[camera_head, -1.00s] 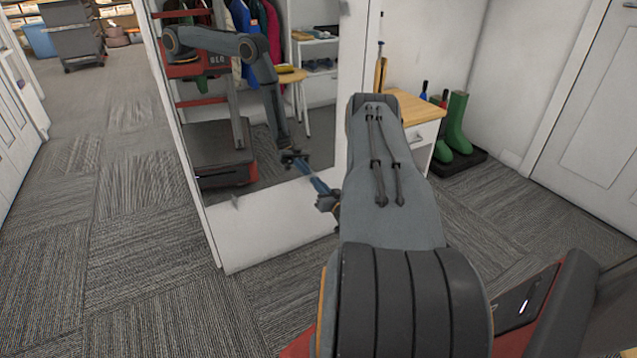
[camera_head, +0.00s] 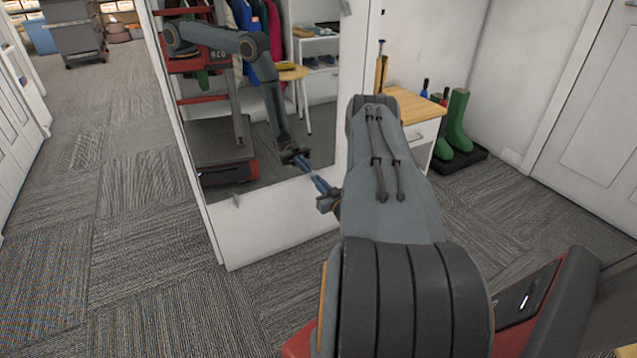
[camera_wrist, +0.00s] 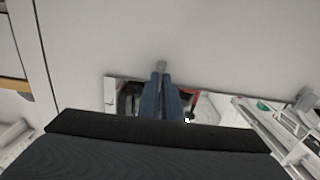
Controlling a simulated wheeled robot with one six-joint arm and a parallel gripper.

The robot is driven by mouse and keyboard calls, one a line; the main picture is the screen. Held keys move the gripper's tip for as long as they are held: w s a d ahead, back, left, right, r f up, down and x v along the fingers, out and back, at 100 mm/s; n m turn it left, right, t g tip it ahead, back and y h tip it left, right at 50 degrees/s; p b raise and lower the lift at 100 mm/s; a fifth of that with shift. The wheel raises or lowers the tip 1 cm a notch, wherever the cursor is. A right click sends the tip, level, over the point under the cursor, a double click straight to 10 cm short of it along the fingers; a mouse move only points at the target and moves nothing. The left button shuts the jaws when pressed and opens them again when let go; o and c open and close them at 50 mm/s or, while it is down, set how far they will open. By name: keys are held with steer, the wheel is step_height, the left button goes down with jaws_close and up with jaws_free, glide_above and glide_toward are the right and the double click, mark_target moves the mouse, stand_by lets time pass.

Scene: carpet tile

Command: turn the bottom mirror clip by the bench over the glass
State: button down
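The tall mirror (camera_head: 290,110) stands in a white panel. My gripper (camera_head: 318,186) is low at the mirror's bottom edge, on the side by the wooden-topped bench (camera_head: 408,105); its reflection shows in the glass. In the wrist view, the two blue fingers of my gripper (camera_wrist: 161,76) lie close together, with their tips at a small grey bottom clip (camera_wrist: 161,65). Whether they are shut on it or only near it is unclear. In the head view, this clip is hidden at my gripper. The other bottom clip (camera_head: 236,200) is at the mirror's left corner; it also shows in the wrist view (camera_wrist: 306,97).
Green boots (camera_head: 456,125) stand on a dark tray beside the bench. A white door (camera_head: 592,100) is at the right. Open carpet (camera_head: 120,220) lies to the left of the mirror. A grey cart (camera_head: 75,35) stands far back.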

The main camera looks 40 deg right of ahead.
steer(key=c, duration=2)
jaws_free()
steer(key=p+v, duration=0.1)
steer(key=v, duration=0.7)
steer(key=shift+p, duration=0.35)
steer(key=shift+w, duration=0.1)
